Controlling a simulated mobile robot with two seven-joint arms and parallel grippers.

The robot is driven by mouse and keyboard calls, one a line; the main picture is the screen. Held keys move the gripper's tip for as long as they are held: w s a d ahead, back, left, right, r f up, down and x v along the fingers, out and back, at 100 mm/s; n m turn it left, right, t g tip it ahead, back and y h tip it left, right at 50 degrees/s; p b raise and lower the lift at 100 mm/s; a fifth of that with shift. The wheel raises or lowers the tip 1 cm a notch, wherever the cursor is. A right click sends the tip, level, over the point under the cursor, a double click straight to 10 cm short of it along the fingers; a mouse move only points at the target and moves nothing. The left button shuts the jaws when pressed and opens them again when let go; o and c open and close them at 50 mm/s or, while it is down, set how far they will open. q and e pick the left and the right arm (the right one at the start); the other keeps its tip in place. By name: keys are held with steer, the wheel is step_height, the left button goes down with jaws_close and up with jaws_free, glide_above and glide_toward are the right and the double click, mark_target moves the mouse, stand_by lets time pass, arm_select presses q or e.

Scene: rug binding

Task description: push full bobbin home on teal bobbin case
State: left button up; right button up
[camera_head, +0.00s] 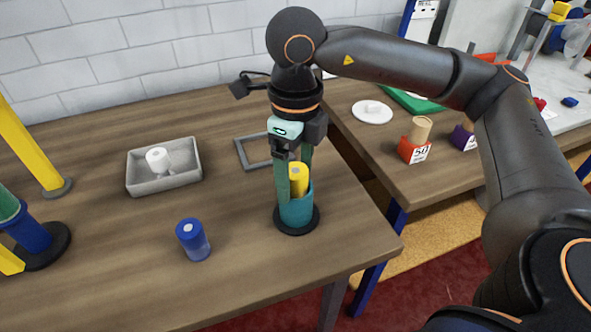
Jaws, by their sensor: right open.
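The teal bobbin case (297,210) stands upright on a round black base (297,232) near the table's front right edge. A yellow bobbin (298,176) stands in its mouth, its upper part showing above the rim; how deep it sits is hidden by the case wall. My right gripper (294,190) points down over the case, its green fingers open on either side of the yellow bobbin. Whether the fingers touch the bobbin or case I cannot tell. My left gripper is not in view.
A blue spool (193,239) stands front left of the case. A grey tray (165,185) holds a white spool (158,160). A flat grey frame (254,152) lies behind the gripper. A blue and green piece (27,232) stands at the left edge. The right table holds an orange block (412,151).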

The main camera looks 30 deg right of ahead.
mark_target(296, 169)
step_height(296, 169, up, 12)
steer(key=p, duration=0.2)
steer(key=shift+r+p, duration=0.25)
steer(key=shift+p, duration=0.1)
